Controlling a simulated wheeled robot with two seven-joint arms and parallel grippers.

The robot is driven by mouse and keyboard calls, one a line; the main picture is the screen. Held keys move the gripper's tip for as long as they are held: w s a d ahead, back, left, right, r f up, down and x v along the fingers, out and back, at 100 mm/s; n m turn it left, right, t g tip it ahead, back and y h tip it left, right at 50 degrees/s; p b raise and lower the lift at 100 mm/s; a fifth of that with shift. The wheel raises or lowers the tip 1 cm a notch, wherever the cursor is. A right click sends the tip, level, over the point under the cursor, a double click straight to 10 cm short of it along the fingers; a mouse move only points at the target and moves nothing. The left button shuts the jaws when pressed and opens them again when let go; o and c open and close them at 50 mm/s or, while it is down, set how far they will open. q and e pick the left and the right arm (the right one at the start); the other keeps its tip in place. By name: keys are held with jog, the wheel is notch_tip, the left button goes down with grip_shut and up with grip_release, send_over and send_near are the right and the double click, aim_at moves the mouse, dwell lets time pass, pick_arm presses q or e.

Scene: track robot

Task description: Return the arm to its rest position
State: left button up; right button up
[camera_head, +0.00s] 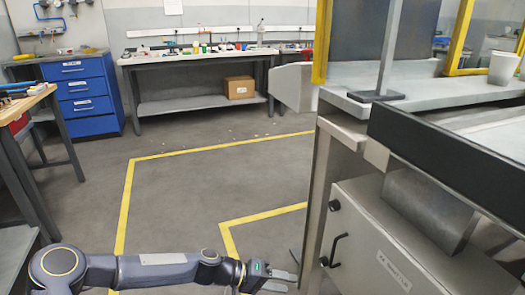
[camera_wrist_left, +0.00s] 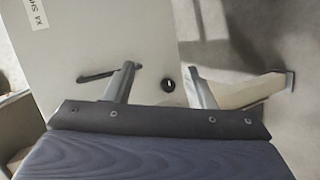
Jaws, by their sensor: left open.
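My left arm comes in along the bottom of the head view, low and nearly level. My left gripper (camera_head: 286,281) is at its right end, just left of the grey machine cabinet (camera_head: 375,245). Its two fingers are apart with nothing between them. I cannot tell the exact gap to the panel. My right arm and gripper are not in view.
The machine frame (camera_head: 318,180) and its worktop with a black edge (camera_head: 450,150) fill the right side. A wooden-topped bench (camera_head: 25,103) stands at left. A blue drawer cabinet (camera_head: 82,95) and a long bench (camera_head: 190,58) stand behind. The yellow-lined floor (camera_head: 190,190) between is clear.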

pick_arm(q)
jog(key=s+a+r+t+y, duration=0.1)
jog(key=s+a+r+y, duration=0.4)
jog(key=a, duration=0.4)
jog(key=s+a+r+t+y, duration=0.1)
jog(key=s+a+r+y, duration=0.2)
jog(key=s+a+r, duration=0.35)
jog(key=s+a+r+n+t+y, duration=0.2)
jog(key=s+a+n+t, duration=0.15)
jog(key=s+a, duration=0.85)
notch_tip(320, 180, up, 31)
jog(key=s+d+p, duration=0.1)
jog(key=p, duration=2.9)
jog(key=shift+s+d+f, duration=0.15)
jog(key=shift+d+f, duration=0.05)
jog(key=shift+d, duration=0.15)
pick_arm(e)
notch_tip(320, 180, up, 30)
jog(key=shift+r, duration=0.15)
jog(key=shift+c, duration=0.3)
